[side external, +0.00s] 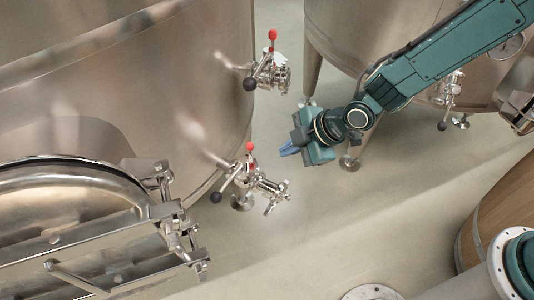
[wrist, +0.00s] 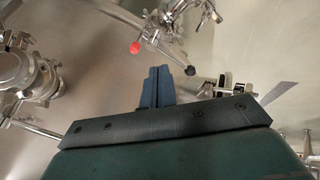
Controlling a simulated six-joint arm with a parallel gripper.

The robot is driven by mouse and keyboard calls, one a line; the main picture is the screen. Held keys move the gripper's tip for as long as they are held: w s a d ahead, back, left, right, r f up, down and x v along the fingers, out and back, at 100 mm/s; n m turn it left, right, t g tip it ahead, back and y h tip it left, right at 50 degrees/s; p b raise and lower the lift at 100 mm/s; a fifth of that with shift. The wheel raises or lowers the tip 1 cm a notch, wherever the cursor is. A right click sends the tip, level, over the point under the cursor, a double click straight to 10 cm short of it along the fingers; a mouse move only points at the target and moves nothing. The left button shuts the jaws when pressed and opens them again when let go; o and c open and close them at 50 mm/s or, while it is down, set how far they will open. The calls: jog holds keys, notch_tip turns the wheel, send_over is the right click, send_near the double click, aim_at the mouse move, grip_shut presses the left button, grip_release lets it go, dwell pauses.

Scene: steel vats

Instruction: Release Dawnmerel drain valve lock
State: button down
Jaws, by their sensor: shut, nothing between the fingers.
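No name label is readable, so I cannot tell which valve is Dawnmerel's. In the side view, the left vat (side external: 190,90) carries an upper valve (side external: 275,76) with a red knob (side external: 272,35) and a black ball handle (side external: 250,84). Below it is a lower valve (side external: 262,184) with a red knob (side external: 249,146) and a black ball (side external: 215,197). My gripper (side external: 288,149) is shut and empty, right of these valves and apart from them. In the wrist view my closed blue fingers (wrist: 157,72) appear between a red knob (wrist: 135,47) and a black ball (wrist: 190,70).
A second vat (side external: 345,35) on legs stands behind my arm, with another valve (side external: 447,90) at right. A hinged hatch (side external: 90,205) fills the lower left. A wooden barrel (side external: 495,215) stands at right. Floor between is clear. Metal fittings (wrist: 30,80) crowd the wrist view's left.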

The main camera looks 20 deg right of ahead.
aim_at(250, 150)
jog(key=shift+f, duration=0.1)
jog(key=x, duration=0.9)
jog(key=shift+w+a+f, duration=0.1)
jog(key=shift+f, duration=0.05)
jog(key=w, duration=0.2)
jog(key=shift+w+a+f, duration=0.1)
jog(key=shift+w+f, duration=0.05)
jog(key=shift+w, duration=0.1)
jog(key=shift+w+a, duration=0.1)
jog(key=shift+w, duration=0.75)
